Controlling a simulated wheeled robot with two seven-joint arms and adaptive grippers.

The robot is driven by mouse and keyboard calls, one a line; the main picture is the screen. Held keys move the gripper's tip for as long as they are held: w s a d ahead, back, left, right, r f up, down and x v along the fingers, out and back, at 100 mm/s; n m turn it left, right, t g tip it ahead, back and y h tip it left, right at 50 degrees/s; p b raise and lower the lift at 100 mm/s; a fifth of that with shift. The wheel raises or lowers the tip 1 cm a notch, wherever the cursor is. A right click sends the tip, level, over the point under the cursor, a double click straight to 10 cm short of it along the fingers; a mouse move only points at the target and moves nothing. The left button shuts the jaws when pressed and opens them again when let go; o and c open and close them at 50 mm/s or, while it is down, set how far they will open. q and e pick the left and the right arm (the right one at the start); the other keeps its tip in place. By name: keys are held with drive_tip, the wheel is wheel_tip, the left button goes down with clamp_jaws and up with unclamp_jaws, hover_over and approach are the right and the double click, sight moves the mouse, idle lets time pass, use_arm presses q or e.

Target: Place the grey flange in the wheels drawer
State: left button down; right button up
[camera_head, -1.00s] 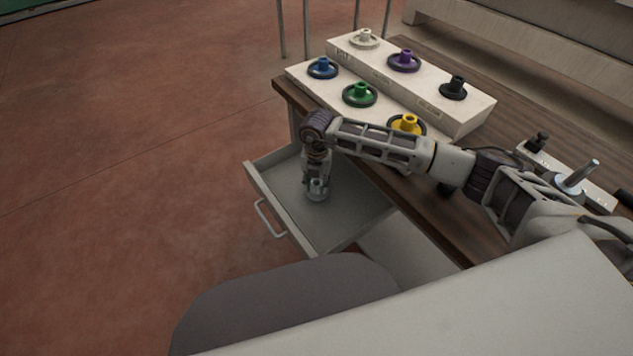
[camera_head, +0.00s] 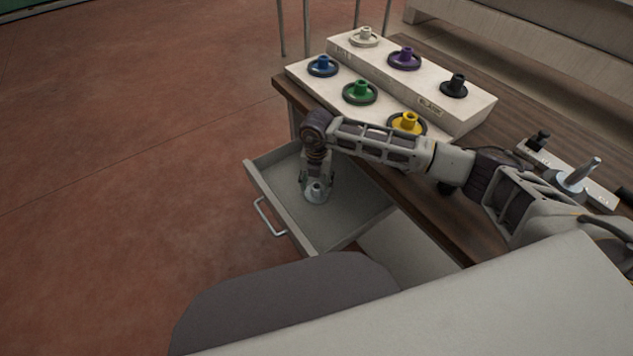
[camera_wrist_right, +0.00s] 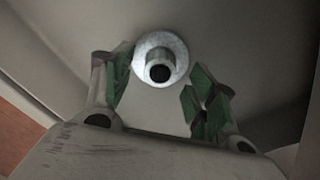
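The grey flange (camera_head: 316,191) is inside the open drawer (camera_head: 352,232), toward its middle, with its hub facing up. My right gripper (camera_head: 316,180) is down in the drawer at the flange. In the right wrist view the flange (camera_wrist_right: 160,60) shows as a round grey hub with a dark hole. The green-padded fingers of my right gripper (camera_wrist_right: 162,88) are spread apart, with a gap between the pads and the hub. My left gripper is not in view.
The wooden table (camera_head: 440,222) stands beside the drawer. White stepped racks (camera_head: 470,115) on it hold blue (camera_head: 323,66), green (camera_head: 360,92), yellow (camera_head: 407,123), white, purple and black flanges. A metal spindle (camera_head: 578,177) stands at the right. Floor is free to the left.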

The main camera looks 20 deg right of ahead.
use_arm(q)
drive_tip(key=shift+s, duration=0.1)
use_arm(e)
drive_tip(key=shift+r, duration=0.2)
drive_tip(key=shift+r+p, duration=0.35)
drive_tip(key=shift+p, duration=0.05)
drive_tip(key=shift+r, duration=0.9)
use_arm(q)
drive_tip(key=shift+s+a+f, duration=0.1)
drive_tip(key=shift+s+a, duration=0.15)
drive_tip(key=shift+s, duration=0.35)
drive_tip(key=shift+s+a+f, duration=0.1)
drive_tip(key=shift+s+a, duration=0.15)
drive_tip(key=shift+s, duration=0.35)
use_arm(e)
wheel_tip(320, 180, up, 10)
drive_tip(key=shift+r, duration=0.2)
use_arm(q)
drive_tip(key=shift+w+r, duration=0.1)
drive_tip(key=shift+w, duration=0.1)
